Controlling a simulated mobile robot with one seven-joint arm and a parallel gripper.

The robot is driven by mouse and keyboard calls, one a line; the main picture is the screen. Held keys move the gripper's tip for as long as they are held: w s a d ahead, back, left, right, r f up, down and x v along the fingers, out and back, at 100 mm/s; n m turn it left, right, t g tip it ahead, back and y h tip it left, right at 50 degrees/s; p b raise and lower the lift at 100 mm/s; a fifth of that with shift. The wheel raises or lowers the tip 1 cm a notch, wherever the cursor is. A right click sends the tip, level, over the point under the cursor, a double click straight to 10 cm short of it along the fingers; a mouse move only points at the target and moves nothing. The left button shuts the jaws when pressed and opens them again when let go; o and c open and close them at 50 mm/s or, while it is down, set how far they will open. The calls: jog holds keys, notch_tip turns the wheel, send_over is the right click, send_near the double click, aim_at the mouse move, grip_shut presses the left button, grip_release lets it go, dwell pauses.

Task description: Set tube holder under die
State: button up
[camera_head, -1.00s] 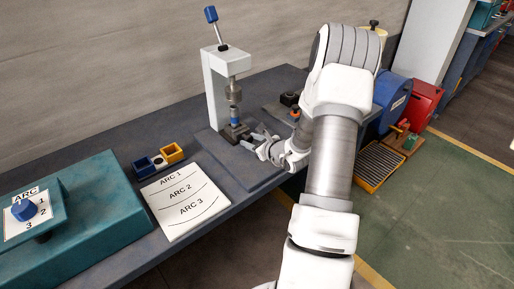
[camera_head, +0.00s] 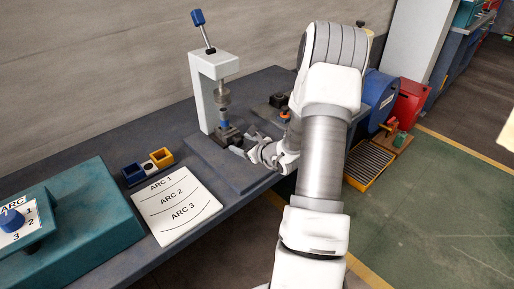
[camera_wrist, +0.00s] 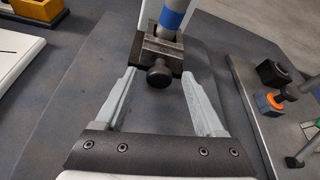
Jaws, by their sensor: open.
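The tube holder (camera_wrist: 165,48) is a dark metal block with a round knob (camera_wrist: 159,74) on its near side. In the head view it stands on the press base (camera_head: 228,134), below the grey die (camera_head: 222,95). A tube with a blue band (camera_wrist: 172,20) stands upright in it. Whether the holder is exactly centred under the die, I cannot tell. My gripper (camera_wrist: 160,73) is open in the wrist view, its fingertips on either side of the knob and apart from it. In the head view my gripper (camera_head: 244,143) is low, just right of the holder.
The white press frame (camera_head: 205,90) rises behind the holder, with a blue-tipped lever (camera_head: 202,32) on top. A plate with a dark and orange fixture (camera_wrist: 272,98) lies to the right. An ARC sheet (camera_head: 175,205) and blue and yellow bins (camera_head: 147,166) lie to the left.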

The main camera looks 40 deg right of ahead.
jog(key=v, duration=1.6)
